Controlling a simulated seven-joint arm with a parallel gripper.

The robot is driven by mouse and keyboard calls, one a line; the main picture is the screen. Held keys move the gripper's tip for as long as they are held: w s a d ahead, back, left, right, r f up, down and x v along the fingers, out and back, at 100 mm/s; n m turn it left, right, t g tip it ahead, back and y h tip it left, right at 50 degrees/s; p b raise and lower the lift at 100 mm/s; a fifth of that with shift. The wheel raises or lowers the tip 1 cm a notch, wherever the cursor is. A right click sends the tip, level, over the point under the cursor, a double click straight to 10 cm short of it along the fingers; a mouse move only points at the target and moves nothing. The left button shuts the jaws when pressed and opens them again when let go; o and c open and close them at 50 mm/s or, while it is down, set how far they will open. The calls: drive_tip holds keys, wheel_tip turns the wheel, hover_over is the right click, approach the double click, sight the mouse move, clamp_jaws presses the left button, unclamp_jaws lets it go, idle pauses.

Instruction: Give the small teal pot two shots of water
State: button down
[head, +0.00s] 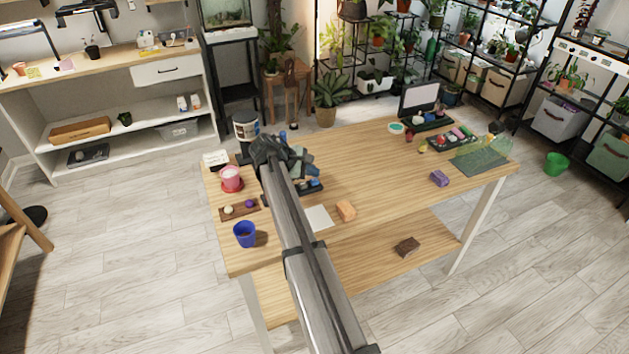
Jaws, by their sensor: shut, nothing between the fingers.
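My gripper (268,150) is at the far end of my grey arm, above the back left of the wooden table. Its fingers are hard to make out; it looks shut and empty. I cannot clearly pick out a small teal pot. A small round teal thing with a pale top (396,128) sits at the back of the table, but I cannot tell if it is a pot. Greyish-teal shapes (303,158) show just right of my gripper, partly hidden by it. A white tub with a dark band (245,125) stands behind my gripper. I cannot tell which thing gives water.
On the table (375,185), a blue pot (245,235), a pink-and-red pot (231,179) and a brown tray (239,209) are at left. An orange block (346,210) and a purple block (439,178) lie further right. A dark screen (418,98) stands at the back. The table's middle is mostly clear.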

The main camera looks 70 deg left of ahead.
sight(312, 181)
drive_tip(key=shift+f, duration=0.2)
drive_tip(key=shift+f, duration=0.25)
drive_tip(key=shift+f, duration=0.5)
idle(1.1)
drive_tip(key=shift+r, duration=0.1)
idle(0.4)
drive_tip(key=shift+r, duration=0.85)
drive_tip(key=shift+r, duration=0.15)
drive_tip(key=shift+r, duration=2.35)
idle(0.6)
